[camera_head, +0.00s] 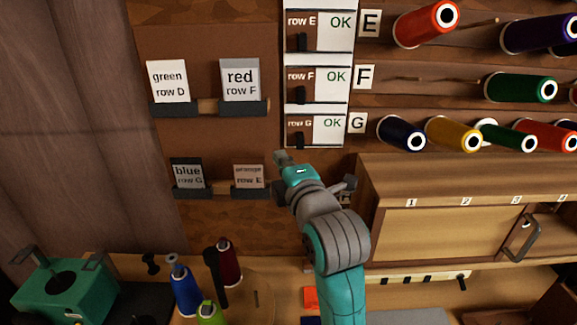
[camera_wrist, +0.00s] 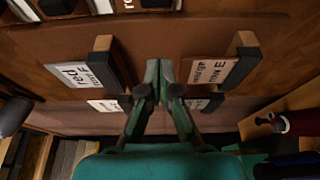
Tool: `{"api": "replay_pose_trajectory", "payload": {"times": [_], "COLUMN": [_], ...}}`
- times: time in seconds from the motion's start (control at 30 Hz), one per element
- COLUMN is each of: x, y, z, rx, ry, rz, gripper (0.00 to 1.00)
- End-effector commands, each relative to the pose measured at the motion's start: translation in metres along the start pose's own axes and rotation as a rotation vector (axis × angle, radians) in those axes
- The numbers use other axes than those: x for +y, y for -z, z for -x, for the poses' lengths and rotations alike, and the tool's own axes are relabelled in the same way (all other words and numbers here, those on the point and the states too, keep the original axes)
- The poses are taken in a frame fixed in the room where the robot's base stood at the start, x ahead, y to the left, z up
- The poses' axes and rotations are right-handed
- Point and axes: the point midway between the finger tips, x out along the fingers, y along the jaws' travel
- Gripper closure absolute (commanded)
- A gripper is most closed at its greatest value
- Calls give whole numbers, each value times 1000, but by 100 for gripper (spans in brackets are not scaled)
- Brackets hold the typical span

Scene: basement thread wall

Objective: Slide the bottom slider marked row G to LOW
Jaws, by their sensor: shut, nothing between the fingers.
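The row G panel (camera_head: 328,130) is the lowest of the white panels in the head view and reads OK. Its black slider knob (camera_head: 300,140) is at the panel's left, by the row G label. My gripper (camera_head: 281,157) is shut and empty, just below and left of that knob in the picture; a gap shows between them. In the wrist view the shut fingers (camera_wrist: 165,72) point at the brown board between two card holders. Only cut-off panel edges show at the top of that view, so I cannot tell the row G slider there.
Row F (camera_head: 317,84) and row E (camera_head: 319,32) panels stand above, both OK. Cards red row F (camera_head: 240,79) and orange row E (camera_head: 249,176) sit on ledges left of my gripper. A wooden cabinet (camera_head: 440,230) juts out at right, below thread spools (camera_head: 453,133).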

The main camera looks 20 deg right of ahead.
Motion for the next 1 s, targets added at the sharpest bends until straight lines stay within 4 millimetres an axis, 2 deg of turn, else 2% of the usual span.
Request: {"api": "replay_pose_trajectory", "payload": {"times": [0.1, 0.3, 0.4, 0.6, 1.0], "x": [0, 0, 0, 0, 0], "y": [0, -1, -19, -35, -38], "z": [-24, -59, -50, -44, -42], "rx": [0, 0, -4, -2, 0], "ry": [1, 1, -1, 0, 0], "rz": [0, 0, 0, -1, 0], "gripper": [100, 100, 100, 100, 100]}}
